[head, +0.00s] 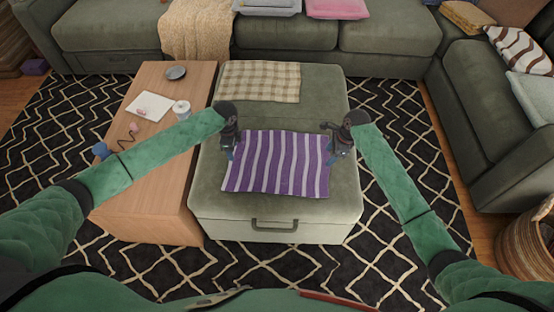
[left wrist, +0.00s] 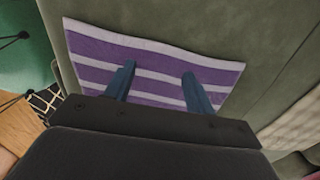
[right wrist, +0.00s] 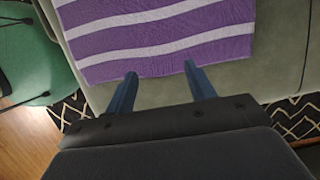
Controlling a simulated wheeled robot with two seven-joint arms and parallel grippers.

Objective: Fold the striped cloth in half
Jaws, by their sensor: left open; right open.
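The purple and white striped cloth (head: 276,165) lies spread flat on the green ottoman (head: 325,92). My left gripper (head: 228,158) is at the cloth's left edge. In the left wrist view its two blue fingers (left wrist: 158,80) are apart, over the striped cloth (left wrist: 150,62), with nothing between them but cloth below. My right gripper (head: 331,157) is at the cloth's right edge. In the right wrist view its fingers (right wrist: 157,78) are apart, with their tips just at the edge of the cloth (right wrist: 160,35). I cannot tell whether either gripper touches the cloth.
A checked cloth (head: 262,82) lies behind on the ottoman. A wooden table (head: 150,195) stands at left with a cup (head: 182,109), a notepad (head: 149,106) and a dark bowl (head: 176,73). Green sofas (head: 385,38) stand behind and at right.

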